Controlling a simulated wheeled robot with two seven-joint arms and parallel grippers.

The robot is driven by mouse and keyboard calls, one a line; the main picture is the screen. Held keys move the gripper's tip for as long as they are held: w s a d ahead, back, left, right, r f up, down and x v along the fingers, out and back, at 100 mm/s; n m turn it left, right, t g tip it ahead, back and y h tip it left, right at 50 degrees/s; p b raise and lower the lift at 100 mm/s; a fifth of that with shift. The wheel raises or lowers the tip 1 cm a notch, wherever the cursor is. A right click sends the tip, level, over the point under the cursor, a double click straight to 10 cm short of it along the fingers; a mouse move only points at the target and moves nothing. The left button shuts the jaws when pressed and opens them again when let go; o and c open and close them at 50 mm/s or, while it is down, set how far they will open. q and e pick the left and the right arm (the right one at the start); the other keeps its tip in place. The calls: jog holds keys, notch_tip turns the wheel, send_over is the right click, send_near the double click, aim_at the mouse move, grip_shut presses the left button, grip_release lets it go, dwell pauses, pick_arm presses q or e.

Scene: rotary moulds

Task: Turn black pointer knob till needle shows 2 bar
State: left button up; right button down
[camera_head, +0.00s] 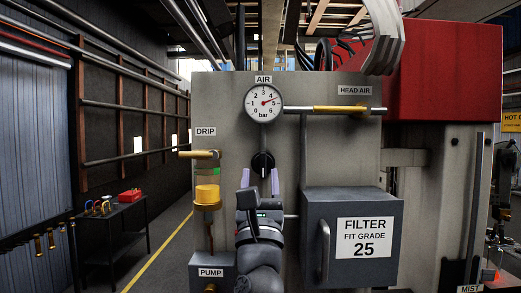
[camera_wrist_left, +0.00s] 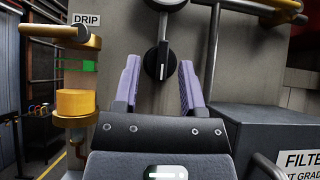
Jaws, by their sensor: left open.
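The black pointer knob (camera_head: 263,163) is on the grey panel below the gauge; it also shows in the left wrist view (camera_wrist_left: 160,60), with a white line standing near vertical. The round white pressure gauge (camera_head: 264,101), marked AIR and bar, has a red needle pointing right and slightly up, between 4 and 5. My left gripper (camera_head: 260,180) is open and empty in front of the panel, just below the knob. In the left wrist view its purple fingers (camera_wrist_left: 160,75) stand either side of the knob's lower part, apart from it. My right gripper is not in view.
A brass drip unit with a yellow cup (camera_head: 207,194) is left of the knob. The grey filter box (camera_head: 313,250) with a handle juts out at lower right. A yellow-sleeved HEAD AIR pipe (camera_head: 338,108) runs right of the gauge.

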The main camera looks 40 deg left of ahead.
aim_at(262, 159)
pick_arm(q)
jog(key=x, duration=0.1)
jog(key=p+x, duration=0.1)
jog(key=x, duration=0.3)
jog(key=shift+w+a+f, duration=0.1)
jog(key=shift+w+f, duration=0.05)
jog(key=shift+w, duration=0.35)
jog(key=shift+a+r, duration=0.15)
jog(key=shift+r, duration=0.2)
jog(key=shift+w, duration=0.25)
jog(key=shift+s, duration=0.1)
jog(key=c, duration=0.7)
grip_shut()
